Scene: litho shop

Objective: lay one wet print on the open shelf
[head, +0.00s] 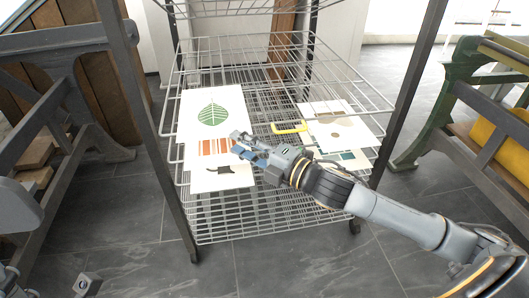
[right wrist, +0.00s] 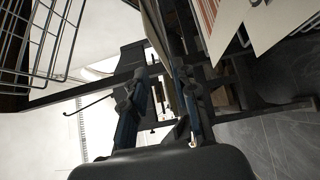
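The open wire shelf (head: 270,215) carries prints lying in two groups. At the left lie a green leaf print (head: 205,98), an orange-striped print (head: 210,148) and a print with a black shape (head: 210,180), close together or overlapping. At the right lie a tan-shape print (head: 335,122) and a teal-patterned print (head: 352,156), partly covered. My right gripper (head: 238,145) is at the striped print's right edge; contact is unclear. In the right wrist view its fingers (right wrist: 162,95) are apart, with the striped print (right wrist: 207,18) to their right. Part of my left gripper (head: 84,285) seems to show at bottom left.
A yellow handle-like piece (head: 289,128) lies by the right-hand prints. Another wire shelf (head: 235,8) is above. Dark uprights stand at both sides of the rack. A green-framed machine (head: 440,95) stands right, a dark bench frame (head: 55,130) left.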

